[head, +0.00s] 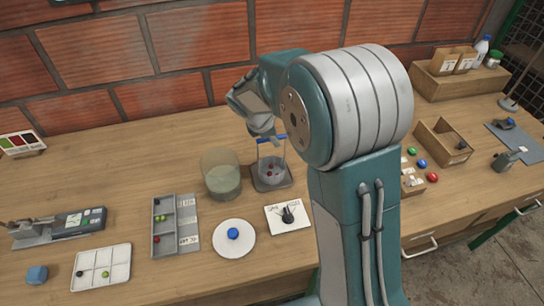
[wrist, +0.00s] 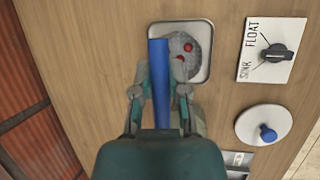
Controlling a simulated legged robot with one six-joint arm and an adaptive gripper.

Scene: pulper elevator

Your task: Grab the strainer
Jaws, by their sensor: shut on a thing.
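The strainer (head: 271,171) is a grey basket with a tall frame and a blue bar handle on top. Red cherries lie in it, and it is at the grey square tray (head: 287,183). In the wrist view the blue handle (wrist: 160,60) runs between my fingers, with the basket (wrist: 177,48) beyond it. My gripper (head: 266,134) is above the basket, pointing down. It also shows in the wrist view (wrist: 161,93), shut on the blue handle. I cannot tell whether the basket is resting or slightly lifted.
A clear container (head: 222,178) of murky liquid stands just left of the strainer. A FLOAT dial panel (head: 289,216) and a white plate with a blue knob (head: 234,239) are in front. A divided grey tray (head: 164,215) lies left. The bench behind the container is clear.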

